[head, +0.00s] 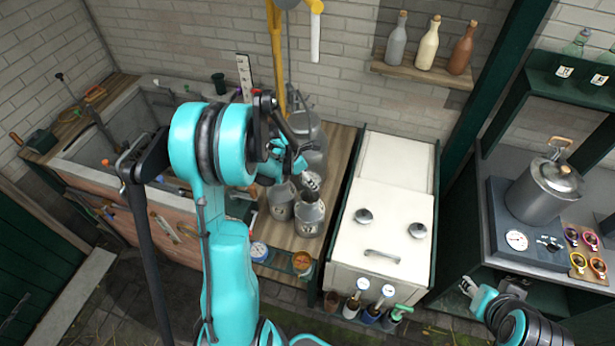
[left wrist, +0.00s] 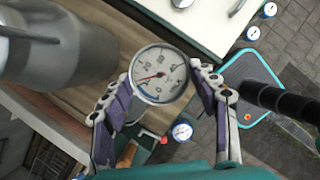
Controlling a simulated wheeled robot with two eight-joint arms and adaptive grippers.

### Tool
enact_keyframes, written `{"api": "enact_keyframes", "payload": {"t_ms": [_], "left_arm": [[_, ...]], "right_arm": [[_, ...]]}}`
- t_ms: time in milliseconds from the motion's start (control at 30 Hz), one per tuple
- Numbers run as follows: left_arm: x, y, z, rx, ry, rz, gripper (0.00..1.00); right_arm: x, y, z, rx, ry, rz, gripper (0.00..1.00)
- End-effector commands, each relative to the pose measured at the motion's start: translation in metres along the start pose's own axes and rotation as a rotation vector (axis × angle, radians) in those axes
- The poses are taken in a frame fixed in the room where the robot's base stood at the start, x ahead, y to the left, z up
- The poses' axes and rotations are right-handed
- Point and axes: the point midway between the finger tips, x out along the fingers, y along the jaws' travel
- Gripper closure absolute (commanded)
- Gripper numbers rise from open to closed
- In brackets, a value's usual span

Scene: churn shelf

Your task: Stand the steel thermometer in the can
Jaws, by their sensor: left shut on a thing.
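My left gripper (head: 302,168) is shut on the steel thermometer (head: 312,180), a round white dial with a silver rim. In the left wrist view the dial (left wrist: 159,74) sits between the two purple-padded fingers (left wrist: 160,88). Its stem is hidden behind the dial. In the head view the dial is just above the mouth of a small grey can (head: 309,217) on the wooden bench; I cannot tell whether the stem is inside it. A second small can (head: 280,207) stands just left. My right gripper (head: 468,286) is at the lower right, too small to read.
A large grey can (head: 314,150) stands behind, and also fills the wrist view's left (left wrist: 55,50). A blue-rimmed dial (head: 259,250) and a copper-coloured dial (head: 302,262) sit at the bench's front edge. The white chest (head: 385,225) stands right, the sink (head: 120,130) left.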

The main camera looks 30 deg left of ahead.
Motion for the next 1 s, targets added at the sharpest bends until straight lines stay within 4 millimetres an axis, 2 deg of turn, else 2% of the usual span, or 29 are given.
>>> {"api": "enact_keyframes", "payload": {"t_ms": [533,1000], "left_arm": [[0.034,0.0,-0.014,0.0,0.0,0.0,0.7],[0.037,0.0,-0.015,0.0,0.0,0.0,0.7]], "right_arm": [[0.028,0.0,0.02,0.0,0.0,0.0,0.6],[0.031,0.0,0.022,0.0,0.0,0.0,0.6]]}}
